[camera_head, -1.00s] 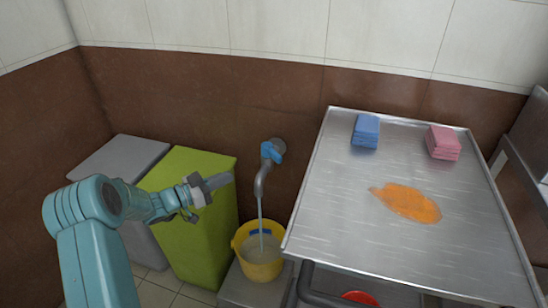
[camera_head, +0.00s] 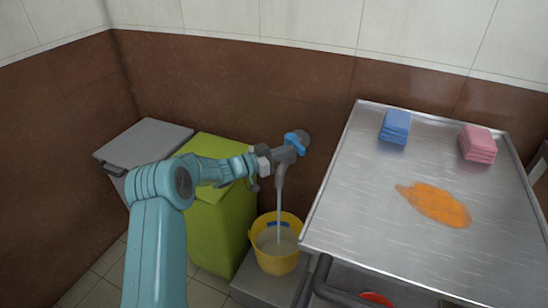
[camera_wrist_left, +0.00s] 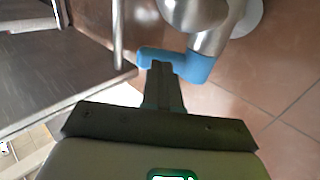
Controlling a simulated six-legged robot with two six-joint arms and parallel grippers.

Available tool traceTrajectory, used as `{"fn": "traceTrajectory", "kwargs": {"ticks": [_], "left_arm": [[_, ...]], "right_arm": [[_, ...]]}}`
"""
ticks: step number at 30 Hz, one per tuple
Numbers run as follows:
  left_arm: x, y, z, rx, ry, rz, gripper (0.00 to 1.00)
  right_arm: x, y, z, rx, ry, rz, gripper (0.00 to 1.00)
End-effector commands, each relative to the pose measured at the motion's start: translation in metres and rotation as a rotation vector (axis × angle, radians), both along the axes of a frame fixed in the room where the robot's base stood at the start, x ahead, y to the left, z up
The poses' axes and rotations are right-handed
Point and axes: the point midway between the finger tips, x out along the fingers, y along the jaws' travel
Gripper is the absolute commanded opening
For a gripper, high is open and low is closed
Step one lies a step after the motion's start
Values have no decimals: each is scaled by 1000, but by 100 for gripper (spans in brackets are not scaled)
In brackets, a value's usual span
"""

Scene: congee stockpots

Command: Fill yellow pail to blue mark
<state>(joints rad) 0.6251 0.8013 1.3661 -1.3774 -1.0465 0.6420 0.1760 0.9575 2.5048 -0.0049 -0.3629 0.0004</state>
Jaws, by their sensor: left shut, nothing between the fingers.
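The yellow pail (camera_head: 277,258) stands on a low grey block under the tap (camera_head: 281,180). A thin stream of water runs from the spout into it, and cloudy water lies inside. A blue mark (camera_head: 279,224) shows on the pail's inner wall, above the water surface. The tap has a blue lever handle (camera_head: 297,140). My left gripper (camera_head: 288,154) is shut and empty, right at the tap by the handle. In the left wrist view its closed fingers (camera_wrist_left: 162,72) are up against or very near the blue handle (camera_wrist_left: 195,66). My right gripper is not in view.
A steel table (camera_head: 400,237) on the right bears blue cloths (camera_head: 395,127), pink cloths (camera_head: 478,144) and an orange spill (camera_head: 436,204).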

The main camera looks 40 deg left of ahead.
Motion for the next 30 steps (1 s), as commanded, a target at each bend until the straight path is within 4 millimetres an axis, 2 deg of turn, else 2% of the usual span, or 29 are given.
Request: {"fn": "traceTrajectory", "kwargs": {"ticks": [14,30], "left_arm": [[5,-3,0,0,-1,4,0],[9,-10,-2,0,-1,123,0]], "right_arm": [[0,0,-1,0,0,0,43],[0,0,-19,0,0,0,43]]}}
